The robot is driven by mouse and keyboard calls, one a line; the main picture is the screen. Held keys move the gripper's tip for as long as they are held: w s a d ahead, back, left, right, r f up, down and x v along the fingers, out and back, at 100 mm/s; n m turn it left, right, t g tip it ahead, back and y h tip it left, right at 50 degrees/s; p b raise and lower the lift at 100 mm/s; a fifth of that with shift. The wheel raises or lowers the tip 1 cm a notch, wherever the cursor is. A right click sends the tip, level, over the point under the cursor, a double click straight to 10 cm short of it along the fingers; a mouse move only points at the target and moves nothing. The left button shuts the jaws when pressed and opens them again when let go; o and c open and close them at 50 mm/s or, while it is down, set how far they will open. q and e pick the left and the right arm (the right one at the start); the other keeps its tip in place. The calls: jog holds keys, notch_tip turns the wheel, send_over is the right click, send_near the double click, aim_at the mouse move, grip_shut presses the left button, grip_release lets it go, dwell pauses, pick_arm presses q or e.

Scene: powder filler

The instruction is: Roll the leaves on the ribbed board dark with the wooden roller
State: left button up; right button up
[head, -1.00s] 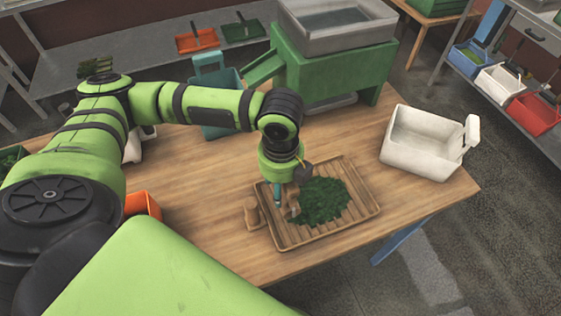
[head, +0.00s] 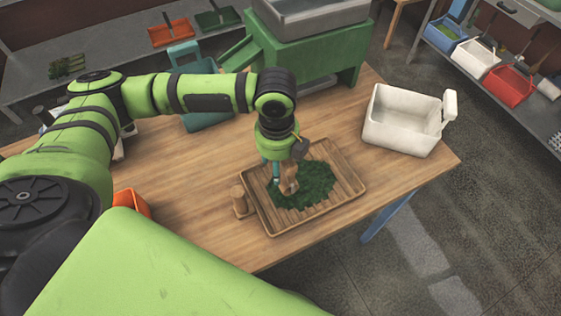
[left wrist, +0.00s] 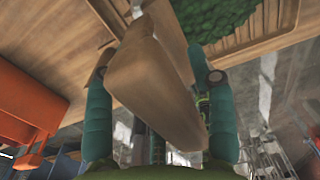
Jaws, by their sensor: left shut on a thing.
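The ribbed wooden board (head: 345,203), a shallow rimmed tray, lies on the table. A flat heap of dark green leaves (head: 312,188) covers its middle. My left gripper (head: 277,178) is over the left part of the leaves, shut on the wooden roller (head: 290,180). The roller is low over the leaves; whether it touches them I cannot tell. In the left wrist view the roller (left wrist: 155,85) lies slantwise between the two teal fingers, and the leaves (left wrist: 215,20) show beyond. The gripper and arm hide part of the roller and board. My right gripper is not in view.
A small wooden block with a knob (head: 240,201) stands by the board's left edge. A white bin (head: 400,130) stands at the table's right. A green machine (head: 320,60) and teal bin (head: 207,121) stand behind. An orange bin (head: 131,205) is at left. Table in front is narrow.

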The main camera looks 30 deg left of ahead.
pick_arm(q)
jog(key=w+d+p, duration=0.3)
jog(key=w+d, duration=0.6)
jog(key=w, duration=0.2)
jog(key=f+b, duration=0.6)
jog(key=shift+w+d+f+b, duration=0.1)
jog(key=shift+d+f+b, duration=0.1)
jog(key=shift+d+b, duration=0.15)
jog(key=shift+a+f, duration=0.1)
jog(key=shift+f, duration=0.1)
jog(key=shift+s+a+r+p, duration=0.3)
jog(key=shift+s+a+p, duration=0.05)
jog(key=shift+s+p, duration=0.15)
jog(key=s+a, duration=0.1)
jog(key=s, duration=0.1)
jog(key=s+a+p, duration=0.1)
jog(key=s+a, duration=0.2)
jog(key=shift+s+a, duration=0.25)
jog(key=shift+s, duration=0.15)
jog(key=s+a+p, duration=0.3)
jog(key=s+p, duration=0.1)
jog(key=shift+s+a+r, duration=0.15)
jog(key=shift+s+a, duration=0.2)
jog(key=shift+s, duration=0.05)
jog(key=s+a, duration=0.2)
jog(key=shift+s+f, duration=0.2)
jog(key=shift+s, duration=0.15)
notch_tip(320, 180, up, 6)
jog(key=shift+r, duration=0.2)
